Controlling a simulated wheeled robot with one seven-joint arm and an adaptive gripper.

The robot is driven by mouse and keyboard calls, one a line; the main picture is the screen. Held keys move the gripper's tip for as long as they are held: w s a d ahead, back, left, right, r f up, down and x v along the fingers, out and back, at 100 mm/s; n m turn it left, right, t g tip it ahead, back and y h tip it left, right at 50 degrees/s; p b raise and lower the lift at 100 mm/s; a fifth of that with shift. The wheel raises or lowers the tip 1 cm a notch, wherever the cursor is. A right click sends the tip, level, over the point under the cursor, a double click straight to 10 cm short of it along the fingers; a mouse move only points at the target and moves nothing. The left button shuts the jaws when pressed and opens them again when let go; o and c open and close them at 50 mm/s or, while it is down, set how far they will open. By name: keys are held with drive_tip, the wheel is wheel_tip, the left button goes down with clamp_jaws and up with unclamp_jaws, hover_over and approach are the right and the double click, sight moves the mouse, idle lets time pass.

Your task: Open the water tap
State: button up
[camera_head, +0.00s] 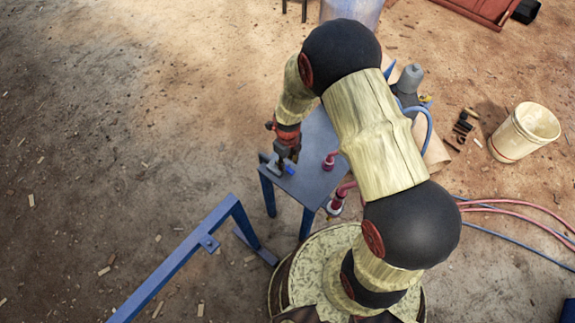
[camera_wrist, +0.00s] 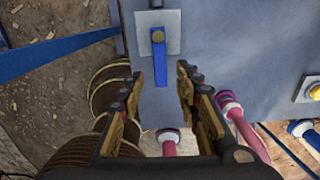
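The water tap appears to be the blue lever (camera_wrist: 158,50) on a pale square plate (camera_wrist: 145,20), fixed to the grey-blue table (camera_wrist: 225,45). In the wrist view the lever lies roughly lengthwise, its lower end pointing toward the gap between my fingers. My gripper (camera_wrist: 160,75) is open, with one finger on each side of that gap and nothing visibly clamped. In the head view my gripper (camera_head: 287,153) hangs over the left part of the table (camera_head: 318,150), just above the blue lever (camera_head: 289,169). Whether a finger touches the lever cannot be told.
Pink hose fittings (camera_head: 330,161) stand at the table's right side, close to my arm. A blue metal frame (camera_head: 175,262) is at the lower left. Open dirt ground is left.

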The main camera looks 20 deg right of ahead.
sight(287, 169)
wheel_tip(287, 169, up, 9)
drive_tip(key=shift+f, duration=0.15)
idle(0.5)
